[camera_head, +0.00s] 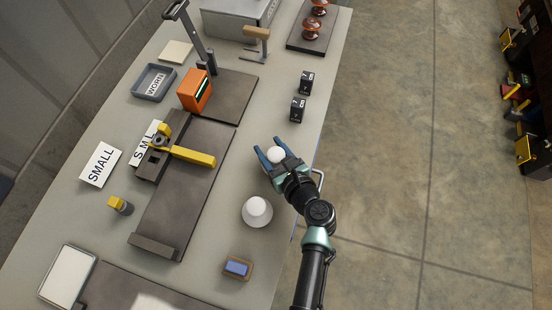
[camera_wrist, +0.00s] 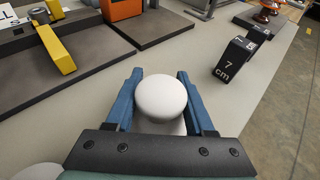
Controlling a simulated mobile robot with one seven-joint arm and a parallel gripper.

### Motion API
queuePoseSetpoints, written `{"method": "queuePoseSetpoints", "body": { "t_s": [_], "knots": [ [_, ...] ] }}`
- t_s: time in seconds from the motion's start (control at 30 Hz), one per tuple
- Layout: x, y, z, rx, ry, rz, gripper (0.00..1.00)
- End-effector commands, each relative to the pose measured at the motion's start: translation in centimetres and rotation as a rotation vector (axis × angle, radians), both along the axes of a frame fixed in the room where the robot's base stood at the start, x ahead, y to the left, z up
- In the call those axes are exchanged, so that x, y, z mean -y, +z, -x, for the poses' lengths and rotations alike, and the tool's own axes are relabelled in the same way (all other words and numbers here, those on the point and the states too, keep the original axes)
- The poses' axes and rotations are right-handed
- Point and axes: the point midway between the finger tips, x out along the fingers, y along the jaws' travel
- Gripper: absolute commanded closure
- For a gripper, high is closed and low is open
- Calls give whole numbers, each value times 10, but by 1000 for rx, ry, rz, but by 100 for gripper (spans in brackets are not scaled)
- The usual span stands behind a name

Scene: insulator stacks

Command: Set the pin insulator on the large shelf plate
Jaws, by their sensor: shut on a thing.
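My gripper (camera_head: 272,155) is over the right part of the table, its blue fingers shut on a white, round-topped insulator (camera_head: 276,154). The wrist view shows the insulator's smooth cap (camera_wrist: 161,97) between the two fingers; its lower part is mostly hidden. I cannot tell whether its base touches the table. A second white insulator (camera_head: 257,210) stands upright on the table, below my gripper in the head view. No plate is readable as the large shelf plate. Dark plates lie at the centre left (camera_head: 185,205), farther back (camera_head: 235,97) and at the bottom edge (camera_head: 120,288).
A yellow-handled clamp (camera_head: 190,156) and an orange box (camera_head: 195,90) stand on plates to the left. Black number blocks (camera_head: 298,109) stand beyond my gripper. Brown insulators (camera_head: 314,24) sit on a far plate. A blue-topped block (camera_head: 237,267) lies near the front.

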Motion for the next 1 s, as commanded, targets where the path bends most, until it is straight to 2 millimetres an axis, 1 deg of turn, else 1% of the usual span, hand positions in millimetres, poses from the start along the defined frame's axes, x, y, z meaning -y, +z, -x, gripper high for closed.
{"method": "queuePoseSetpoints", "body": {
  "t_s": [0.03,0.1,0.13,0.47,0.57,0.67,0.9,1.0],
  "knots": [
    [0,0,0,-1,0,0,86],
    [0,0,0,0,0,1,99],
    [0,0,0,0,0,1,100],
    [0,1,0,2,-1,0,100],
    [0,7,-1,4,0,1,100],
    [0,23,-1,5,0,2,100],
    [1,72,-1,6,0,3,100],
    [0,87,0,5,0,2,100]
  ]
}}
